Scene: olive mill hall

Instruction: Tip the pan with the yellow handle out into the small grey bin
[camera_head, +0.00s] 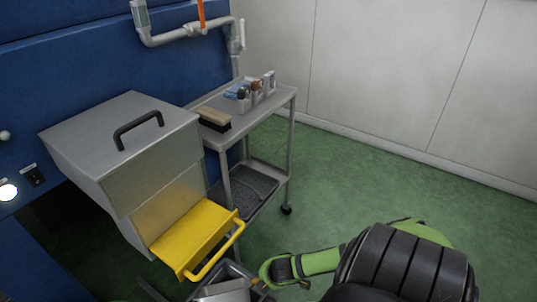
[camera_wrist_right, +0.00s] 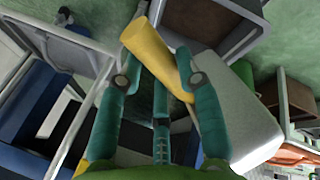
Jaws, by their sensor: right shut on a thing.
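The pan (camera_wrist_right: 238,112) is light grey metal with a yellow handle (camera_wrist_right: 148,48). My right gripper (camera_wrist_right: 158,75) is shut on that handle, which runs between its teal fingers. In the head view the pan (camera_head: 226,291) shows at the bottom edge, partly cut off, with my green right gripper (camera_head: 268,279) at its right. A small grey bin (camera_head: 238,268) with a dark inside appears right by the pan, partly hidden by it. I cannot tell the pan's exact tilt or what it holds. My left gripper is out of view.
A steel hopper with a yellow tray (camera_head: 190,238) and bar stands just left of the bin. Behind it is a grey trolley (camera_head: 284,96) carrying a brush (camera_head: 214,118) and small containers. Green floor (camera_head: 350,180) is clear to the right.

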